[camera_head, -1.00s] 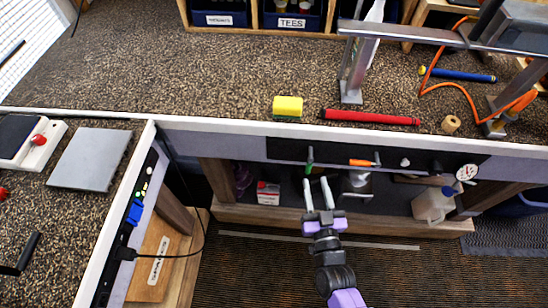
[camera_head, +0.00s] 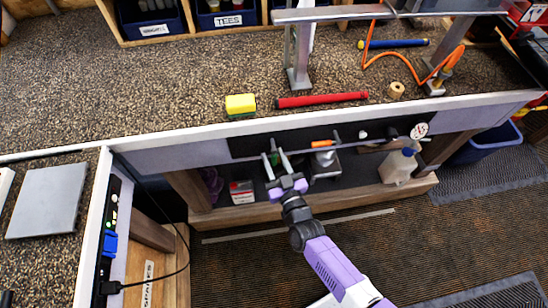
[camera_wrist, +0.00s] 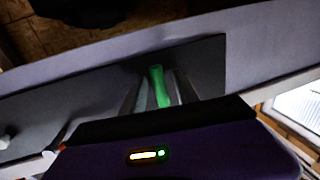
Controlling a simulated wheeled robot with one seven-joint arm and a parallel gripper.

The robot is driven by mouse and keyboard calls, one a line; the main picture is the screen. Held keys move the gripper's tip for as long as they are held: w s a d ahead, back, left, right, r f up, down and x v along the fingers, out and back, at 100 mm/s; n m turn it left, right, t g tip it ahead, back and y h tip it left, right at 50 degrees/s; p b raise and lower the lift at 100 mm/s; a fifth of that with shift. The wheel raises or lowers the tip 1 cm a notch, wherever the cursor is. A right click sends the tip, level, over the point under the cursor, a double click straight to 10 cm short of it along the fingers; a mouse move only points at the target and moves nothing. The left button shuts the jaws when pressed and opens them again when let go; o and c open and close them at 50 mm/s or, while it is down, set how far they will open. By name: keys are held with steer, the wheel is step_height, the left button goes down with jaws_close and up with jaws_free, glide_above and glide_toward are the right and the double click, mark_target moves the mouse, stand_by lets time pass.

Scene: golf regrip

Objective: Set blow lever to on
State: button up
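A black panel (camera_head: 250,146) on the bench front carries a green lever (camera_head: 273,145) and an orange lever (camera_head: 324,143). I cannot read any label saying which is the blow lever. The green lever points up or outward; in the wrist view its green handle (camera_wrist: 159,86) stands between my fingers. My gripper (camera_head: 275,155) is open, with one finger on each side of the green lever. The wrist view also shows my gripper (camera_wrist: 158,92) with dark gaps beside the handle; I cannot tell whether either finger touches it. The orange lever lies sideways to the right.
A round gauge (camera_head: 419,131) and a white knob (camera_head: 363,134) sit farther right on the panel. On the bench top lie a yellow sponge (camera_head: 240,103) and a red grip (camera_head: 322,99).

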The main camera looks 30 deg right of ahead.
jaws_close()
stand_by(1.4)
